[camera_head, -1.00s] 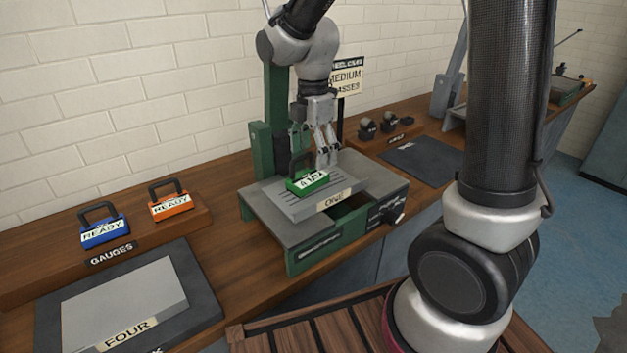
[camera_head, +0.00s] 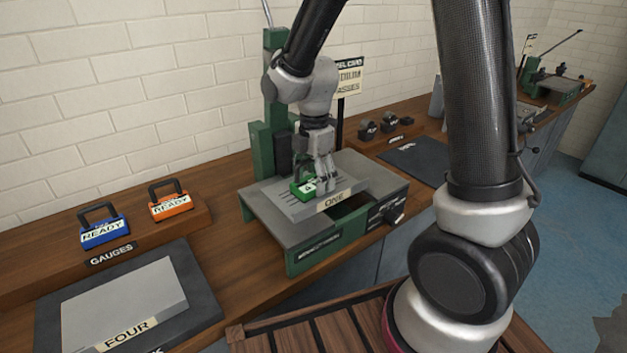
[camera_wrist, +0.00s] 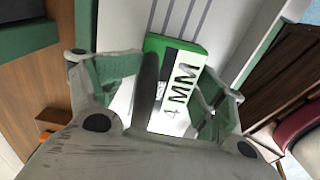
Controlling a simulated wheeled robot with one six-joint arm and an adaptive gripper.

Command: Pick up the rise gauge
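The green gauge (camera_head: 301,190), with a dark handle and a white label, sits on the grey plate marked ONE (camera_head: 350,187). In the wrist view its label on the gauge (camera_wrist: 183,88) reads 4 MM. My gripper (camera_head: 323,182) is low over the plate at the gauge's right side in the head view. In the wrist view the fingers of my gripper (camera_wrist: 155,95) are spread, with the dark handle (camera_wrist: 147,88) between them and space on both sides. My gripper partly hides the gauge in the head view.
A blue gauge (camera_head: 103,231) and an orange gauge (camera_head: 171,205) marked READY stand on the wooden GAUGES shelf at left. A plate marked FOUR (camera_head: 125,303) lies in front. A green post (camera_head: 278,110) rises behind the plate. Dark blocks (camera_head: 370,129) stand at right.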

